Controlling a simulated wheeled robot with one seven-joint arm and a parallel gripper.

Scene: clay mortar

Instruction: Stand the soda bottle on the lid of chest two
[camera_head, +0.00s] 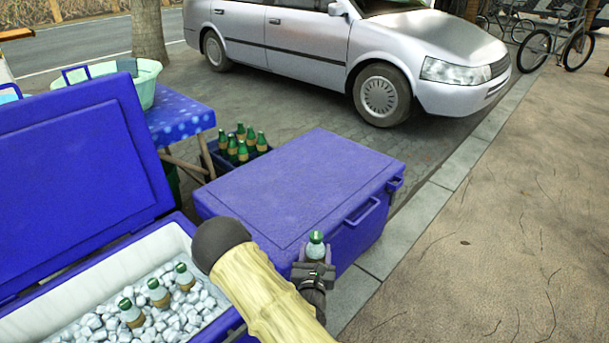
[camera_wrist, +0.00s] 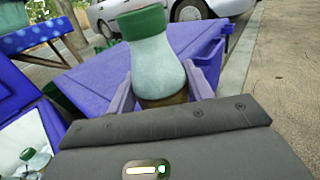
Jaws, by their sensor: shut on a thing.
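A soda bottle (camera_head: 316,247) with a green cap and pale upper part is upright in my gripper (camera_head: 314,268). In the wrist view the bottle (camera_wrist: 150,55) stands between the two fingers of my gripper (camera_wrist: 160,92), which are shut on it. Its lower part is hidden by the gripper. A closed blue chest (camera_head: 305,190) lies just behind the gripper, its flat lid bare. In the head view the bottle overlaps the chest's front side; the gap between them is hard to tell. No number shows on either chest.
An open blue chest (camera_head: 135,268) at the left holds ice and several bottles (camera_head: 158,292); its raised lid (camera_head: 75,185) stands up. A crate of green bottles (camera_head: 236,152), a blue table (camera_head: 180,118) and a parked car (camera_head: 350,50) are behind. Pavement (camera_head: 500,230) at right is clear.

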